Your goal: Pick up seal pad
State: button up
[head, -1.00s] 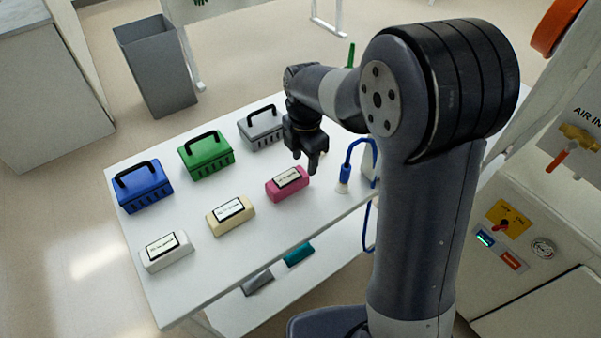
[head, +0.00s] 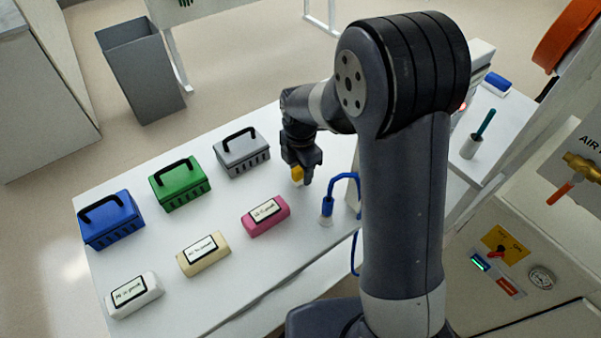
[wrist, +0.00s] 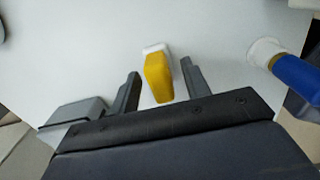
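A small yellow piece with a white end (wrist: 158,72) lies on the white table in the wrist view. It is the best match for the seal pad, though I see no label on it. In the head view its yellow part (head: 297,174) shows at my gripper's fingers. My gripper (wrist: 160,68) is open, with one finger on each side of the yellow piece and a visible gap to each. In the head view my gripper (head: 303,175) is low over the table, right of the pink labelled block (head: 266,216).
Blue (head: 111,219), green (head: 180,185) and grey (head: 242,153) handled boxes stand behind white (head: 133,295), cream (head: 204,254) and pink blocks on the table (head: 245,275). A blue hose nozzle with a white cup (head: 326,208) stands close right of my gripper.

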grip_shut()
dwell(0.3)
notch_tip(320, 180, up, 10)
jog(key=shift+r, duration=0.1)
jog(key=c, duration=0.5)
grip_release()
jog(key=shift+c, duration=0.2)
jog(key=c, duration=1.3)
grip_release()
